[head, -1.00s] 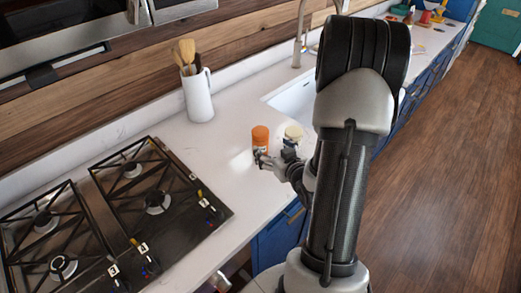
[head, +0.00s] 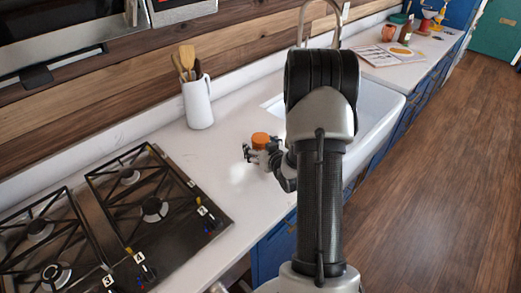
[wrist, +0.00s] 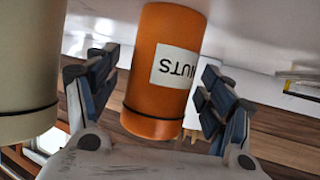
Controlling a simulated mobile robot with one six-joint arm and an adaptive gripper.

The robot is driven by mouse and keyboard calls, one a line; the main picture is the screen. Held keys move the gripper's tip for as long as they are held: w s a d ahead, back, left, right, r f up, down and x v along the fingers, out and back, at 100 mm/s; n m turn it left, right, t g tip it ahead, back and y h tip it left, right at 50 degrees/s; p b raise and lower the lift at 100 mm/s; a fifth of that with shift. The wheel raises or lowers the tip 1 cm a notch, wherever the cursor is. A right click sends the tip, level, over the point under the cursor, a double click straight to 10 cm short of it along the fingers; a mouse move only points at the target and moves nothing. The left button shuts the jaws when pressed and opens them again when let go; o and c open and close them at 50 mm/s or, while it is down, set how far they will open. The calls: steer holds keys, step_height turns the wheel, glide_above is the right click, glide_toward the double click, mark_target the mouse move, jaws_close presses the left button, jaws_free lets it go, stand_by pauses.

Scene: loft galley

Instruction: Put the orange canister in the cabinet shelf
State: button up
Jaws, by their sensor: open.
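The orange canister (head: 260,139) stands on the white counter, right of the stove; my gripper partly covers it in the head view. In the wrist view the orange canister (wrist: 162,65) appears upside down, with a white NUTS label and a dark band. My gripper (head: 262,158) is open at the canister. In the wrist view the two fingers of my gripper (wrist: 160,85) are spread, one on each side of it, with the canister between them. Contact cannot be told. No open cabinet shelf can be made out.
A cream canister (wrist: 28,65) stands close beside the left finger in the wrist view. A white pitcher with utensils (head: 198,104) stands behind on the counter. The black stove (head: 110,225) is at left, the sink (head: 377,112) at right. Blue cabinets (head: 272,250) are below.

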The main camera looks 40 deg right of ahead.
steer(key=shift+c, duration=0.5)
steer(key=c, duration=1.3)
step_height(320, 180, up, 20)
steer(key=p, duration=0.6)
